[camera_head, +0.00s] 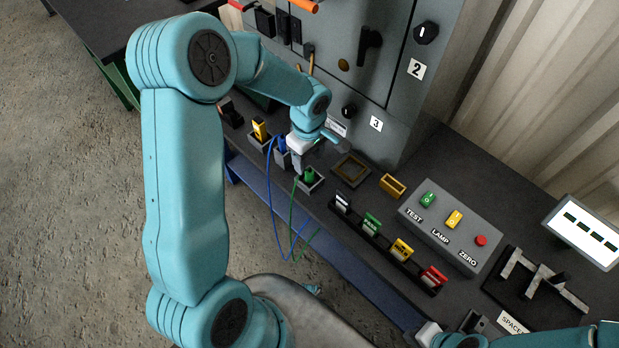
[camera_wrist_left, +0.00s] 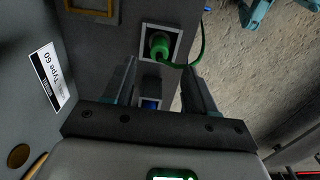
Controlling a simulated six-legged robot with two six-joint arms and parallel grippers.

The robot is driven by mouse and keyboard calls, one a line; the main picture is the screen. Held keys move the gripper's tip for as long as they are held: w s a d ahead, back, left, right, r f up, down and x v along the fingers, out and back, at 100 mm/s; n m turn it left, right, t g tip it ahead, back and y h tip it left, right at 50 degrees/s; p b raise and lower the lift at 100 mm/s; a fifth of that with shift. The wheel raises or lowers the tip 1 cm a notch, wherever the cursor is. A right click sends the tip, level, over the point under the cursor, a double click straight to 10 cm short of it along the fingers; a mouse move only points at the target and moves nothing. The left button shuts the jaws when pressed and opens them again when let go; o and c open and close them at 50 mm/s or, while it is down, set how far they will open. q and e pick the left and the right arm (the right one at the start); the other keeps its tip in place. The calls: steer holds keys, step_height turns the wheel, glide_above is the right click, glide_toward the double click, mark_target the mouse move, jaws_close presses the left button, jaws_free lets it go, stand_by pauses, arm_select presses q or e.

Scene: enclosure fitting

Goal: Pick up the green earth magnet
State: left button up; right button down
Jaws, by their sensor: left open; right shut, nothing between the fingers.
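The green earth magnet (camera_head: 309,175) sits in a square grey holder on the dark bench, with a green cable hanging from it. In the left wrist view the green magnet (camera_wrist_left: 160,45) shows just beyond the fingertips, its cable running off to the right. My left gripper (camera_head: 298,163) is open and points down beside the magnet. In the left wrist view its two fingers (camera_wrist_left: 160,75) are apart, with nothing held between them. My right gripper (camera_head: 474,322) is at the bottom right, partly cut off, well away from the magnet.
A blue magnet (camera_head: 281,145) and a yellow one (camera_head: 260,130) stand in similar holders farther left. An empty brown frame (camera_head: 350,170) lies just right of the green magnet. A rack of coloured tags (camera_head: 385,245) and a button box (camera_head: 450,228) stand farther right. The grey cabinet rises behind.

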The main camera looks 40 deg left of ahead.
mark_target(309, 171)
arm_select(q)
step_height(309, 171, down, 5)
steer(key=shift+d+f, duration=0.1)
steer(key=shift+f, duration=0.05)
jaws_close()
steer(key=shift+w, duration=0.1)
